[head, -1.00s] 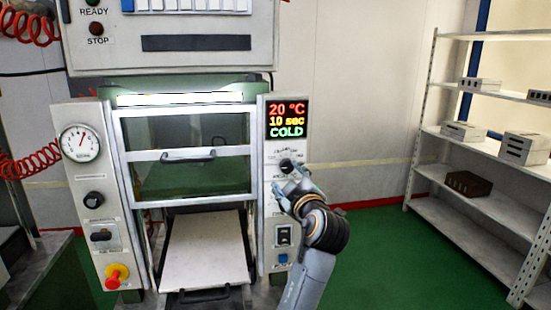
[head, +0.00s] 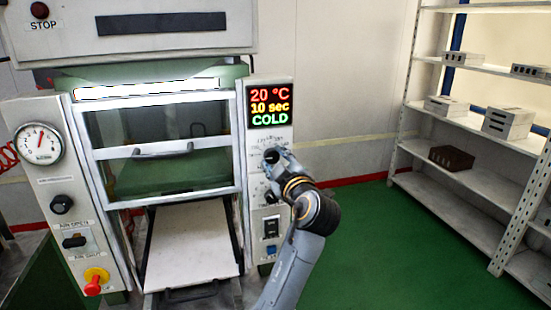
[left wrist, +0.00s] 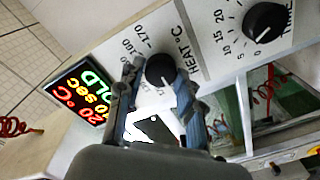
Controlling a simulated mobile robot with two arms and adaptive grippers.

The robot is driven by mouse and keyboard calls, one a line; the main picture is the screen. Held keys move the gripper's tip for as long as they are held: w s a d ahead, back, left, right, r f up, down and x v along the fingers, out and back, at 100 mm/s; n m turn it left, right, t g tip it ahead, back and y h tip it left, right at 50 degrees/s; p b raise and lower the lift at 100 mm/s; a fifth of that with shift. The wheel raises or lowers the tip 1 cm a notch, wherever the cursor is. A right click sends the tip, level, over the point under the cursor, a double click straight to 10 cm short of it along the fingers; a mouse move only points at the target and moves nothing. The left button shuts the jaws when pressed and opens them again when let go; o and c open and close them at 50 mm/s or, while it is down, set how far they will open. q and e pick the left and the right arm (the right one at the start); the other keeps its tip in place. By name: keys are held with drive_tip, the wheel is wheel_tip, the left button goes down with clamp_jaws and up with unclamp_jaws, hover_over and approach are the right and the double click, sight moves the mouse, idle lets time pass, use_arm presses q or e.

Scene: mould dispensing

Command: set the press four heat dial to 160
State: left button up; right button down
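The heat dial (left wrist: 160,70) is a round black knob under a "HEAT °C" label in the left wrist view, with scale marks such as 160 and 170 beside it. In the head view the dial (head: 270,155) is on the press's right panel, below the display (head: 270,106). The display reads 20 °C, 10 sec, COLD. My left gripper (left wrist: 158,88) has its two fingers apart, one on each side of the dial. I cannot tell whether they touch it. My left gripper (head: 274,160) partly covers the dial in the head view. My right gripper is not in view.
The time dial (left wrist: 265,22) is close beside the heat dial. A switch (head: 271,226) and a blue button (head: 271,250) are lower on this panel. The press window (head: 165,160) and a pale plate (head: 190,245) are to the left. Shelves (head: 465,185) stand at the right.

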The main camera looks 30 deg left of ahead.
use_arm(q)
drive_tip(key=shift+r, duration=0.1)
drive_tip(key=c, duration=0.3)
drive_tip(key=shift+a, duration=0.1)
drive_tip(key=shift+c, duration=0.6)
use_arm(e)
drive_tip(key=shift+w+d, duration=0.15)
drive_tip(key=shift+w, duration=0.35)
